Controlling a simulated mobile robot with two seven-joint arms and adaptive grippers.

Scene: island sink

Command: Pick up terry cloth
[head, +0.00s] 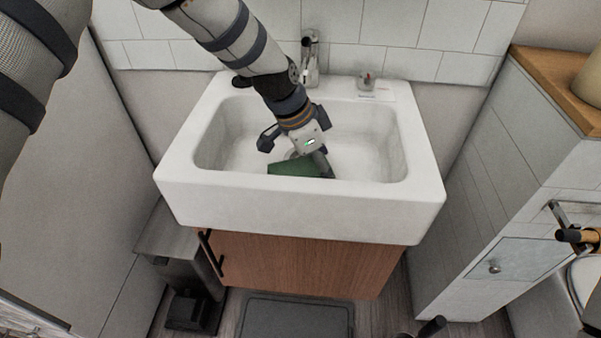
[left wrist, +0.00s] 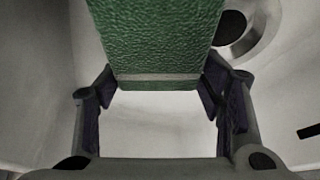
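The terry cloth (head: 293,169) is a green, block-like piece low in the white sink basin, partly hidden by the front rim. My left gripper (head: 296,153) reaches down into the basin over it, with its fingers spread wide. In the left wrist view the green cloth (left wrist: 157,40) fills the upper middle. Its near edge lies between the two fingertips of my left gripper (left wrist: 160,90), very close to both pads. Whether the pads touch it is unclear.
The sink (head: 300,208) has raised walls around the gripper. A faucet (head: 310,60) stands at its back, with a small item (head: 367,82) on the back right ledge. A drain (left wrist: 240,25) shows beside the cloth. A tiled cabinet (head: 505,190) is at right.

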